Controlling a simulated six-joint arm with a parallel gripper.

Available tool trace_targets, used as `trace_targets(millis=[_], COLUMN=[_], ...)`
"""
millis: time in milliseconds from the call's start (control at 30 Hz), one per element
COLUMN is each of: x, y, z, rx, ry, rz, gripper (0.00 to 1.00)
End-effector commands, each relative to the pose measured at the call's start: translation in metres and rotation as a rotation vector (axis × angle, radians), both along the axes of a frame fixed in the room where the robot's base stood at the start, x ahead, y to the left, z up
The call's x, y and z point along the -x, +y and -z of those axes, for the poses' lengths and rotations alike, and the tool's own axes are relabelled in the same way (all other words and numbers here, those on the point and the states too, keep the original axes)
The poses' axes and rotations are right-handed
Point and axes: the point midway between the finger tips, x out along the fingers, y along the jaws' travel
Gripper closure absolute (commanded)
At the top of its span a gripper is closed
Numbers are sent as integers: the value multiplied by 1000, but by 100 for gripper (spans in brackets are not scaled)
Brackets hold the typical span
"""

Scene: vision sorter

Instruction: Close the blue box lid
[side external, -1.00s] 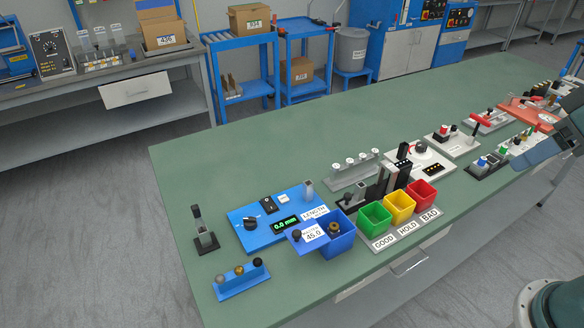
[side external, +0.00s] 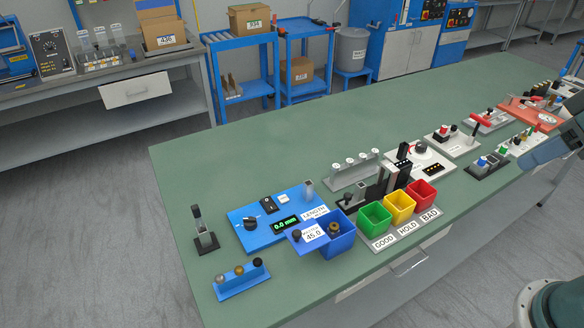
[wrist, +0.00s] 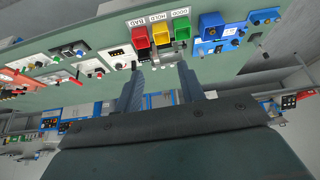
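The blue box (side external: 338,246) stands on the green bench in front of the blue length gauge, at the left of the green bin. Its lid (side external: 308,234) is open, lying out to the left of the box, with a dark knob and a label reading 45.0. A small dark and brass-coloured piece (side external: 333,229) shows inside the box. In the wrist view the blue box (wrist: 211,22) is near the top, beyond the fingertips. My gripper (wrist: 160,72) is open and empty, its two fingers well apart. In the side view its fingers cannot be made out.
Green (side external: 375,218), yellow (side external: 400,207) and red (side external: 424,195) bins stand right of the box. The blue length gauge (side external: 257,236) is behind it. A small blue rack (side external: 241,281) with knobs sits at front left.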

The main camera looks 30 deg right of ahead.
Motion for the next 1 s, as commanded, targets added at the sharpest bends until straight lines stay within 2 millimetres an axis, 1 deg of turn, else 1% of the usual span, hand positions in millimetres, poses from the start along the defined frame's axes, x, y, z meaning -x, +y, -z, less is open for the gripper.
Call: trace_targets(millis=[167,267,467,600,767,1000], x=[-15,-29,-64,-90,-118,-156], y=[7,14,36,55,80,125], z=[-7,-12,-20,-22,-20,-7], rx=[30,58,124,170,219,288], ry=[30,54,108,142,181,232], rz=[-93,-179,-393,-550,-730,-1002], gripper=[61,61,61,61,61,61])
